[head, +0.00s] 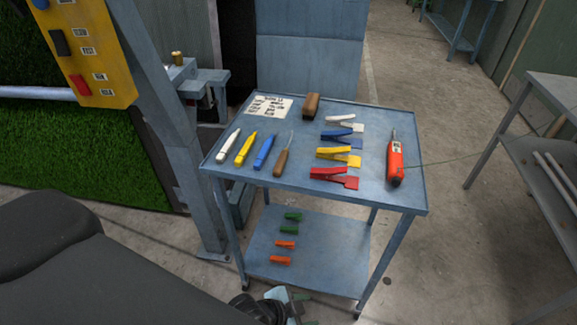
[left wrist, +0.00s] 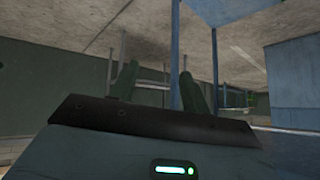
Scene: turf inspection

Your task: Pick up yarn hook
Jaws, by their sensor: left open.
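A tool with a brown wooden handle and a thin metal tip, which looks like the yarn hook (head: 280,163), lies on the top of the blue cart (head: 340,196). It is at the right end of a row of a white, a yellow and a blue marker. My left gripper (left wrist: 156,85) is open and empty in the left wrist view, its two dark fingers apart. Part of it shows at the bottom edge of the head view, low in front of the cart and well below the hook. The hook is not visible in the left wrist view. My right gripper is not in view.
The cart top also holds a paper card (head: 269,108), a brown block (head: 311,105), several coloured clips (head: 330,174) and a red-orange tool (head: 395,165). Green and orange clips lie on the lower shelf (head: 320,262). A post (head: 185,150) stands left of the cart; a grey bench (head: 545,150) stands right.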

